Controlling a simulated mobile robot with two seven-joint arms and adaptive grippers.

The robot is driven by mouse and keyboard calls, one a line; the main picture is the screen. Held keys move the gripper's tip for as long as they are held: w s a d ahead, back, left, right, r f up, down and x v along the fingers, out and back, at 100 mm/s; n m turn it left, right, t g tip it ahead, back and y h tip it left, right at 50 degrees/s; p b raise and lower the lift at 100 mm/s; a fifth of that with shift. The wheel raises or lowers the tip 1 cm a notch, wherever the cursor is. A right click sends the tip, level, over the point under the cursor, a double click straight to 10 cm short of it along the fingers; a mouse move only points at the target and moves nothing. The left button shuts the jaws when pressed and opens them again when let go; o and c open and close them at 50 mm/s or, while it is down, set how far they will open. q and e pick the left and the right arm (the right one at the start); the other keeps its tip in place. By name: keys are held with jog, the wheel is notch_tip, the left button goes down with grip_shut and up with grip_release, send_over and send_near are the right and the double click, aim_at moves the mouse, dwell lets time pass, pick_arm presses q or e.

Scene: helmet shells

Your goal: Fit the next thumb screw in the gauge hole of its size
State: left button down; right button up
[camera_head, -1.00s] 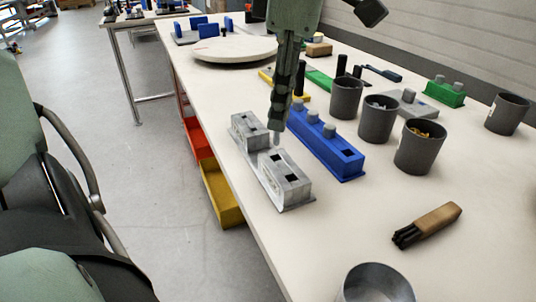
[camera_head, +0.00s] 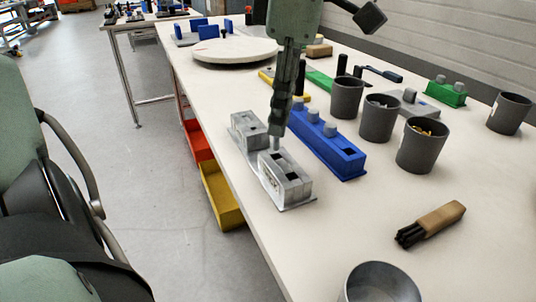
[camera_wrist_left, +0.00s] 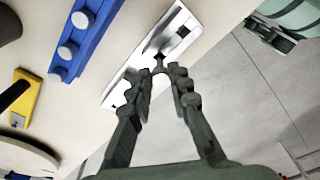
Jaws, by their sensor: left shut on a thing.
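The grey metal gauge (camera_head: 270,171) lies near the bench's left edge, with two raised blocks and dark square holes on top. My left gripper (camera_head: 276,133) points down over the gap between its blocks. It is shut on a small grey thumb screw (camera_head: 276,144), of which only the lower tip shows. I cannot tell whether the screw touches the gauge. A blue block (camera_head: 333,157) beside it holds several grey screws and has one bare square hole.
Three dark cups (camera_head: 379,118) stand right of the blue block, with another cup (camera_head: 508,113) farther right. A brush (camera_head: 430,224) and a metal cup (camera_head: 380,284) are nearer. A round pale disc (camera_head: 235,50) lies at the back. The front right bench is mostly clear.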

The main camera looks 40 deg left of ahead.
pick_arm(q)
jog(key=shift+f+b, duration=1.8)
jog(key=shift+f, duration=0.25)
dwell(1.5)
jog(key=c, duration=1.3)
grip_release()
jog(key=shift+r, duration=0.1)
jog(key=r, duration=0.4)
jog(key=d+r, duration=0.1)
jog(key=r, duration=0.6)
jog(key=shift+w+d+r, duration=0.15)
jog(key=shift+w+r, duration=0.2)
jog(key=shift+r, duration=0.05)
